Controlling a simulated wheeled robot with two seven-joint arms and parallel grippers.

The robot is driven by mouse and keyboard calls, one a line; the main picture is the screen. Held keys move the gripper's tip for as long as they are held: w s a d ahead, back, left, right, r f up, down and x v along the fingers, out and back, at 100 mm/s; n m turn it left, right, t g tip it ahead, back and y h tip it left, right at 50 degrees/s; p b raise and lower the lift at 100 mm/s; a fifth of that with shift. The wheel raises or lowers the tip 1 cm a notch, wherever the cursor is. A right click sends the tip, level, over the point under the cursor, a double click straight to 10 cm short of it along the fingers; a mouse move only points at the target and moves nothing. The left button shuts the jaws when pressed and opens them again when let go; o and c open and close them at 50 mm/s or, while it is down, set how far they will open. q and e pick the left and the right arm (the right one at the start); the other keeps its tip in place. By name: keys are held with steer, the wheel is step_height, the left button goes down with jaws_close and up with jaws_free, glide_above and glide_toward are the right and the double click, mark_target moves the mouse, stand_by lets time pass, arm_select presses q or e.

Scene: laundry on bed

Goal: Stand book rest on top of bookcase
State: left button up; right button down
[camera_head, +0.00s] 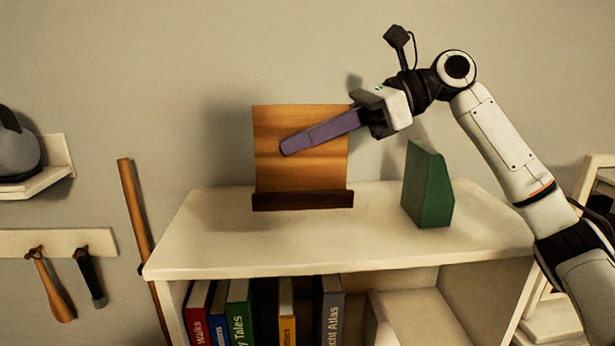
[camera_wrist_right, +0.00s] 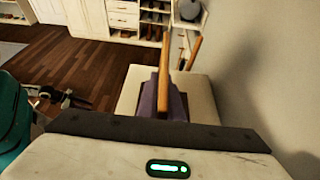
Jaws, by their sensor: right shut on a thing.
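The wooden book rest (camera_head: 302,178) is upright over the back middle of the white bookcase top (camera_head: 240,250), with its dark ledge at the bottom facing me. I cannot tell whether it touches the top. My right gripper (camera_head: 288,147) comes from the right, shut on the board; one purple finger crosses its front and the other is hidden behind. In the right wrist view the book rest (camera_wrist_right: 165,72) shows edge-on between the purple fingers (camera_wrist_right: 165,98), above the bookcase top (camera_wrist_right: 131,88).
A green block-like bookend (camera_head: 428,188) stands on the top, right of the book rest. The top's left end and front strip are clear. Several books (camera_head: 238,312) fill the shelf below. A wooden pole (camera_head: 137,215) leans at the left, near wall hooks (camera_head: 60,242).

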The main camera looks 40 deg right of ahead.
mark_target(301, 169)
steer(key=shift+f+b, duration=0.7)
steer(key=shift+f, duration=1.65)
steer(key=shift+f, duration=0.15)
steer(key=c, duration=1.9)
jaws_free()
steer(key=shift+s+d+r, duration=0.1)
steer(key=shift+d+r, duration=0.1)
steer(key=shift+d, duration=0.05)
steer(key=b+v, duration=0.1)
steer(key=v, duration=1)
steer(key=shift+s+d+r, duration=0.1)
steer(key=shift+d, duration=0.05)
